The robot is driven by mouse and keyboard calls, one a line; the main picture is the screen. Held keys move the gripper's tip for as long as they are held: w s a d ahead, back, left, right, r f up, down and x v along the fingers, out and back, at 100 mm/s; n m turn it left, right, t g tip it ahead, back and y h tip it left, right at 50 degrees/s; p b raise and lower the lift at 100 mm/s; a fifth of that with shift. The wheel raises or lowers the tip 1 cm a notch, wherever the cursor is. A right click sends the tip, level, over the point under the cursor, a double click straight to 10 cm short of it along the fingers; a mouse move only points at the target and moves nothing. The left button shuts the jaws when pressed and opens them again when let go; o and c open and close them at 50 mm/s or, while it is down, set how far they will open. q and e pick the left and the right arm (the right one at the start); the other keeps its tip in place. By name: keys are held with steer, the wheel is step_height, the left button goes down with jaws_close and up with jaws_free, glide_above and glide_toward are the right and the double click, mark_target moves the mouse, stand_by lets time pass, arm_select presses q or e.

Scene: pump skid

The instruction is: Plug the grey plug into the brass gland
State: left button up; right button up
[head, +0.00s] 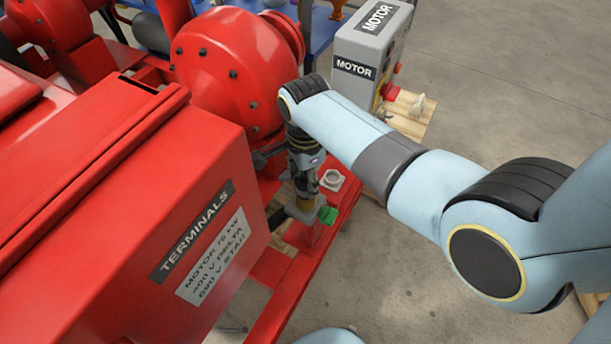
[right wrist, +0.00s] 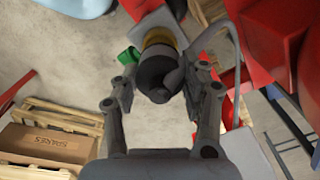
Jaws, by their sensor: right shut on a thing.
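The grey plug (right wrist: 158,74) is a dark, rounded piece between the two fingers of my right gripper (right wrist: 160,88), which is shut on it in the right wrist view. The brass gland (right wrist: 158,38) shows as a yellow ring directly beyond the plug, in line with it. The plug covers most of it, and I cannot tell whether the plug is inside it or only close to it. In the head view my right gripper (head: 300,208) points down beside the red terminal box, and its fingers largely hide the plug and gland. My left gripper is not in view.
A green part (right wrist: 130,56) sits right beside the gland. The red terminal box (head: 130,200) stands close on the left, with the red pump housing (head: 232,75) behind. A grey motor box (head: 368,50) stands at the back. Open floor (head: 500,80) lies to the right.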

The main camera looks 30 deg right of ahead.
steer(key=shift+f+b, duration=0.95)
steer(key=shift+f, duration=0.55)
steer(key=o, duration=1.4)
steer(key=shift+c, duration=0.2)
steer(key=shift+r, duration=0.25)
step_height(320, 180, up, 12)
steer(key=shift+f, duration=0.2)
steer(key=shift+f, duration=0.1)
